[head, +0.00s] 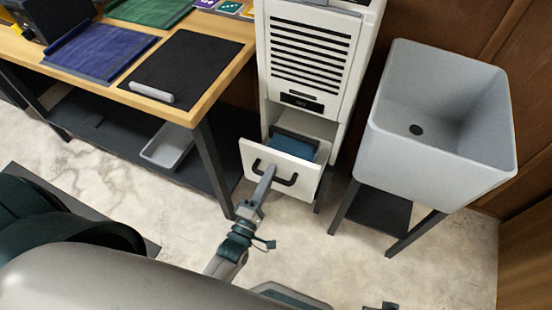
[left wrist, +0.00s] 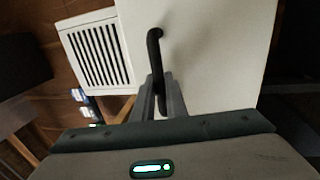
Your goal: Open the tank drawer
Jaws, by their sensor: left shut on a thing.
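The tank drawer (head: 311,179) is in the lower part of the tall white cabinet unit in the head view. Its front stands out from the cabinet, and a blue tank (head: 296,146) shows inside behind it. A dark bar handle (head: 291,181) is on the drawer front. My left gripper (head: 267,174) is shut on this handle. In the left wrist view the gripper (left wrist: 163,97) has its fingers around the black handle (left wrist: 154,45), against the pale drawer front (left wrist: 215,50). The fingers hide part of the handle. My right gripper's fingers do not show.
A grey sink (head: 440,150) on dark legs stands right of the white cabinet (head: 308,60). A wooden workbench (head: 215,80) with mats stands to the left, with a grey tray (head: 168,147) on its lower shelf.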

